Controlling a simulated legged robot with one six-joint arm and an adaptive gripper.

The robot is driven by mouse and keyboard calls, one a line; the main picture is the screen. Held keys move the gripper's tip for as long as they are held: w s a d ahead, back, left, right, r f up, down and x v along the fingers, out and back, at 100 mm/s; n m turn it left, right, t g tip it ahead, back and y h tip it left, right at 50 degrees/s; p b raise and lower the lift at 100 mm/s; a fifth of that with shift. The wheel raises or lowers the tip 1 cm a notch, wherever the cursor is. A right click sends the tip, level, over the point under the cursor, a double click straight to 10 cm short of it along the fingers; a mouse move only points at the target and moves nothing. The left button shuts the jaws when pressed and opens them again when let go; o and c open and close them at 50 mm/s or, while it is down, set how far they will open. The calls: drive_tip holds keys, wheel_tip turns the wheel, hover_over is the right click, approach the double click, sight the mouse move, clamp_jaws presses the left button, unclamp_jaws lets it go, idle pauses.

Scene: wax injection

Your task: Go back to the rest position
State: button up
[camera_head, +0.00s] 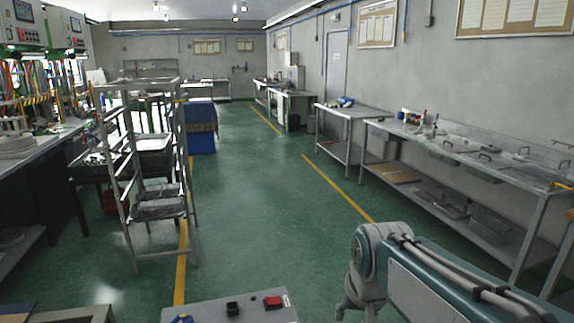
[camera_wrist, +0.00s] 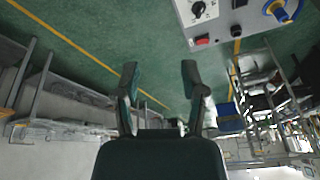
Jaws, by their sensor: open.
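My gripper (camera_wrist: 160,80) shows in the wrist view with its two dark fingers spread apart and nothing between them. Green floor lies beyond the fingertips. In the head view my arm reaches in from the lower right, and the gripper's fingers cannot be made out there. A grey control box (camera_head: 235,308) with a red switch and black knobs stands at the bottom of the head view. The same box (camera_wrist: 222,33) shows at the upper right of the wrist view, apart from my gripper.
A metal rack (camera_head: 188,150) with trays stands at the left. Steel workbenches (camera_head: 455,150) line the right wall. A blue bin (camera_head: 201,142) stands farther back. The green floor (camera_head: 255,205) between the yellow lines is clear.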

drive_tip(key=s+d+t, duration=0.1)
drive_tip(key=s, duration=0.5)
drive_tip(key=s+d+f+n+t, duration=0.1)
drive_tip(key=s+d, duration=0.1)
drive_tip(key=s, duration=0.5)
drive_tip(key=shift+s+d, duration=0.25)
drive_tip(key=shift+d, duration=0.05)
